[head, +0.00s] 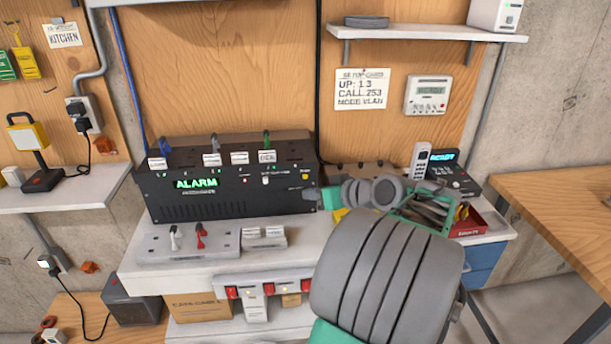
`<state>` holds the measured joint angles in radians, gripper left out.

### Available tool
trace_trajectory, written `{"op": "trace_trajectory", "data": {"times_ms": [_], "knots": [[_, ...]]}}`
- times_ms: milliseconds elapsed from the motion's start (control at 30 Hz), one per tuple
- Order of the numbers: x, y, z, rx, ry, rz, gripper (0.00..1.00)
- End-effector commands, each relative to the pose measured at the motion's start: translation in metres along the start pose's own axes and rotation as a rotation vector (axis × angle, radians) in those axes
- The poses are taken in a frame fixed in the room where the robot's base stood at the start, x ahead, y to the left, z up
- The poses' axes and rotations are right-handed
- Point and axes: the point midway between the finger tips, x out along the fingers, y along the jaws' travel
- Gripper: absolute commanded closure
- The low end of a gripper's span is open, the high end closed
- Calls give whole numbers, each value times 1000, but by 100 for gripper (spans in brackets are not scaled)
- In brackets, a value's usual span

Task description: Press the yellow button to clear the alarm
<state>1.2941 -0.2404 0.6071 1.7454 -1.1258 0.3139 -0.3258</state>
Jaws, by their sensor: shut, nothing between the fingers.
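A black box (250,206) with a lit green ALARM display (196,184) stands on the bench against the wooden panel. The small yellow button (305,177) is near the right end of its front face. My gripper (314,195) is shut and empty, with its tip just below and slightly right of the yellow button. I cannot tell whether the tip touches the box. My grey and green arm hides part of the bench to the right of the box.
Red switches (268,289) line the shelf below. A phone (421,161), a lit display unit (452,172) and a red tray (470,224) are at right. A shelf (420,33) hangs above.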

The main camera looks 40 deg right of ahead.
Motion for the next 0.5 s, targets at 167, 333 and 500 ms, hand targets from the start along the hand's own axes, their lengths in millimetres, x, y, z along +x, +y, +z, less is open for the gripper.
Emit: {"op": "trace_trajectory", "data": {"times_ms": [167, 333, 500], "knots": [[18, 12, -13, 0, -2, -2, 100], [28, 20, -20, 1, -1, -1, 100], [31, 22, -22, 0, 0, 0, 100]]}}
